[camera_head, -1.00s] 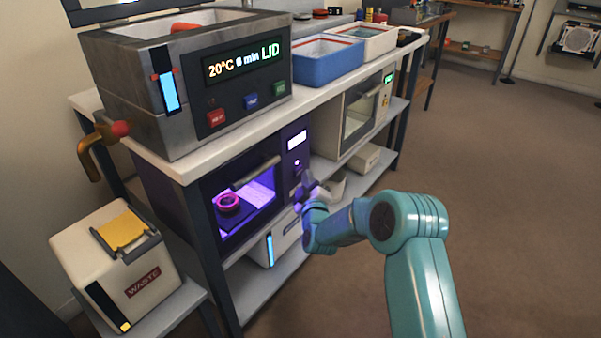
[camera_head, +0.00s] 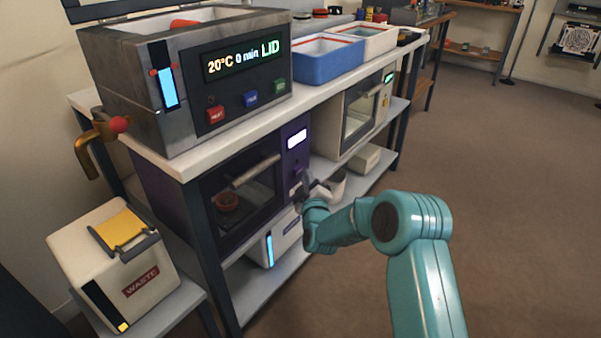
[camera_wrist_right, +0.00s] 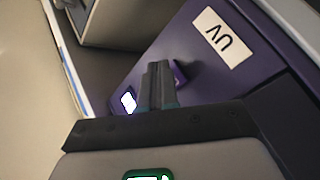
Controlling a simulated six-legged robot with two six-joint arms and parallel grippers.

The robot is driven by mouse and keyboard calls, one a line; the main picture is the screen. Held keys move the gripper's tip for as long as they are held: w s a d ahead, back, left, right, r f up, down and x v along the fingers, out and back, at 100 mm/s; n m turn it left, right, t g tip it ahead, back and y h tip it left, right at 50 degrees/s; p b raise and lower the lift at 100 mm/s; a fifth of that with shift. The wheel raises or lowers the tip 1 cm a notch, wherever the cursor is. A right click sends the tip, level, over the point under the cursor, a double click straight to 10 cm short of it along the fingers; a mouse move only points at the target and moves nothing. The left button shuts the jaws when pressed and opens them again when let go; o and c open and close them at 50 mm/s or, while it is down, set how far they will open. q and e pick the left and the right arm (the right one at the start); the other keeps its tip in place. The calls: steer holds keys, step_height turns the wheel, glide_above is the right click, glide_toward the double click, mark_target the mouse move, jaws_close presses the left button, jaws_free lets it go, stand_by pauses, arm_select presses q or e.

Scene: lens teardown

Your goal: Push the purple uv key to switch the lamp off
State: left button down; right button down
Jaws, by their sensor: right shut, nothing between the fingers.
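The purple UV box (camera_head: 160,205) stands on the shelf under the white worktop. In the right wrist view a panel (camera_wrist_right: 245,75) carries a white UV label (camera_wrist_right: 222,38) and a small purple key (camera_wrist_right: 179,74). My right gripper (camera_head: 303,186) is at the panel's lower part. Its shut, empty fingers (camera_wrist_right: 158,68) are right beside the key; I cannot tell whether they touch it. My left gripper is not in view.
A grey bath (camera_head: 140,90) with red, blue and green buttons and blue and white trays (camera_head: 328,72) stand on the worktop. A white oven (camera_head: 350,125) is to the right of the UV box. A waste bin (camera_head: 60,245) is at lower left. The floor at right is clear.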

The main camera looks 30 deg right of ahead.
steer(key=s, duration=0.1)
steer(key=s+d+b, duration=0.1)
steer(key=s, duration=0.1)
steer(key=s+d, duration=0.1)
steer(key=s, duration=0.1)
steer(key=shift+s+d, duration=0.15)
steer(key=shift+s, duration=0.1)
stand_by(0.6)
